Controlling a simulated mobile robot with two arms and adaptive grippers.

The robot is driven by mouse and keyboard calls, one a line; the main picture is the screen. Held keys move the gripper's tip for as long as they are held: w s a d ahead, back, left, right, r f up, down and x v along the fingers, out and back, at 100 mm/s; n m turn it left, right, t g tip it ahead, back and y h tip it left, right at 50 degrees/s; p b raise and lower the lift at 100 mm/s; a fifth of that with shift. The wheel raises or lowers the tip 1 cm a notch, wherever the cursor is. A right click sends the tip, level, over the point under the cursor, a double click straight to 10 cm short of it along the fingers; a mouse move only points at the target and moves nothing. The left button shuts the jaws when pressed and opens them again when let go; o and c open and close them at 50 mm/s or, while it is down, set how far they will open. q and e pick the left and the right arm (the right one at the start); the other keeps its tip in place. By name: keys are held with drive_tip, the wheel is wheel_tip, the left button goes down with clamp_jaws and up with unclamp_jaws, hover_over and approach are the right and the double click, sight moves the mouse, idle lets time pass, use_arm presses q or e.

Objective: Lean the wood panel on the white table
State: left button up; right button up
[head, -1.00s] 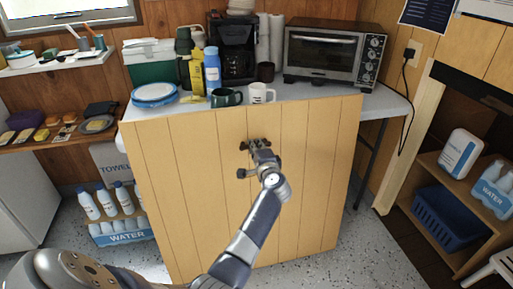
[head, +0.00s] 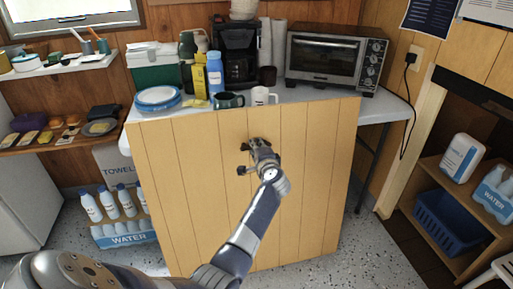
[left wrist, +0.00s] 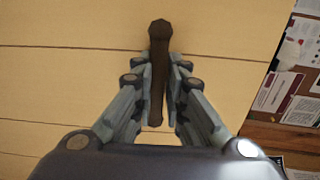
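The wood panel (head: 200,190) is a tall, tan, grooved board standing in front of the white table (head: 395,108). Its top edge is at the table's front edge; whether it touches there I cannot tell. Its bottom is near the floor, partly hidden by my arm. My left gripper (head: 257,156) is at a dark handle on the panel's upper middle. In the left wrist view, the fingers (left wrist: 160,75) close on both sides of this dark brown handle (left wrist: 158,50), with the panel's face (left wrist: 70,70) behind. My right gripper is not in view.
On the table stand a toaster oven (head: 337,58), a coffee maker (head: 236,55), mugs (head: 263,96), a blue bottle (head: 214,73) and blue-rimmed plates (head: 157,98). Water bottles (head: 127,203) are at left. A shelf with a blue basket (head: 447,222) is at right.

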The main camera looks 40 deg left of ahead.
use_arm(q)
drive_tip(key=shift+o, duration=1.2)
drive_tip(key=shift+r, duration=0.35)
drive_tip(key=shift+s+f, duration=0.1)
drive_tip(key=shift+f, duration=0.5)
drive_tip(key=v, duration=1.2)
drive_tip(key=shift+r, duration=0.3)
